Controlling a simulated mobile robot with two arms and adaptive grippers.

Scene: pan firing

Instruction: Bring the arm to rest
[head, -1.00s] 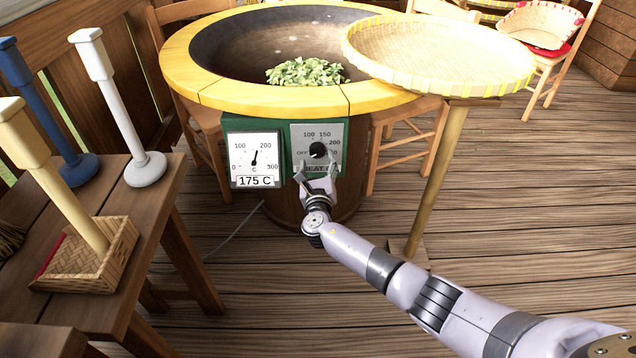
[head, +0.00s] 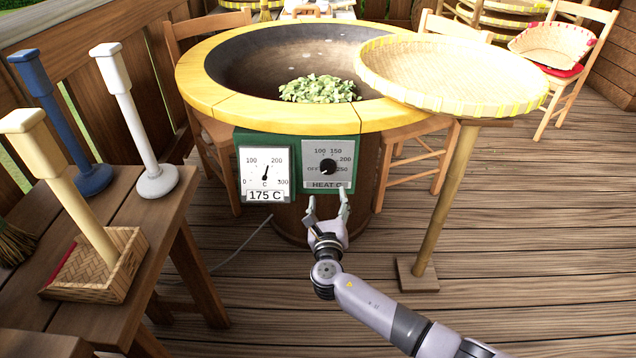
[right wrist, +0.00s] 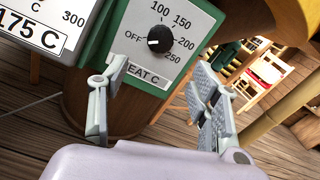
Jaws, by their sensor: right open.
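My right gripper (head: 328,206) is open and empty, just below and in front of the heat panel (head: 313,174) on the wok stand. The black heat knob (head: 328,167) is clear of the fingers. In the right wrist view the knob (right wrist: 160,39) shows beyond and between the two open fingers (right wrist: 160,100), its white mark pointing left toward OFF. The temperature gauge (head: 265,172) beside it reads 175 C. Green leaves (head: 318,89) lie in the large wok (head: 240,62) with its yellow rim. My left gripper does not show.
A round woven tray (head: 450,72) on a bamboo post (head: 447,195) stands right of the wok. The wooden table (head: 150,215) at left holds a blue, a white and a cream stick-like tool and a woven basket (head: 120,272). The deck floor (head: 530,240) at right is open.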

